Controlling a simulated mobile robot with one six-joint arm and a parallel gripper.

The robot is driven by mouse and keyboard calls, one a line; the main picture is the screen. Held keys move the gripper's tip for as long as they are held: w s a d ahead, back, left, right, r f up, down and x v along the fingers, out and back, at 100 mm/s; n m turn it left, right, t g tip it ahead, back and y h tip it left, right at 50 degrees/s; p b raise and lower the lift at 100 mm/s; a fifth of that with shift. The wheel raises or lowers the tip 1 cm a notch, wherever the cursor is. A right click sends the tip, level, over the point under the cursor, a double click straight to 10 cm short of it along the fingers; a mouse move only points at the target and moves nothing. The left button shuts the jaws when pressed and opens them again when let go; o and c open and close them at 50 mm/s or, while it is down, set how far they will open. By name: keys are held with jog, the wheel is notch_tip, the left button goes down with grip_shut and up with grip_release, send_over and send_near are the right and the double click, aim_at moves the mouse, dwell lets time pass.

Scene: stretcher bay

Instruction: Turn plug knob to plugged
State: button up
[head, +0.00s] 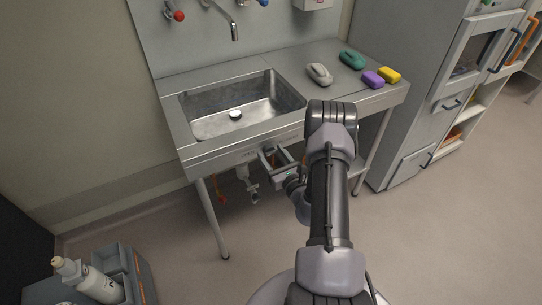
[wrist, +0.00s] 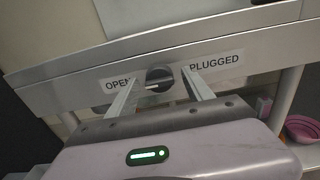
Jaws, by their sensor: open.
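The plug knob (wrist: 159,73) is a dark round knob on the front panel of the steel sink unit, seen in the wrist view. An OPEN label (wrist: 117,84) is at its left and a PLUGGED label (wrist: 217,62) at its right. A pale bar across the knob's lower part points left, toward OPEN. My gripper (wrist: 160,79) is open, with one finger on each side of the knob; I cannot tell whether they touch it. In the head view my gripper (head: 273,151) is at the panel below the basin's front edge, and the knob is not distinguishable there.
The steel basin (head: 215,124) holds a round drain piece (head: 235,114). A grey item (head: 319,74), a green item (head: 352,60), a purple block (head: 373,80) and a yellow block (head: 390,74) lie on the counter. A cabinet (head: 420,80) stands at the right. Sink legs flank my arm.

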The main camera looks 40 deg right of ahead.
jog(key=shift+w, duration=0.4)
grip_shut()
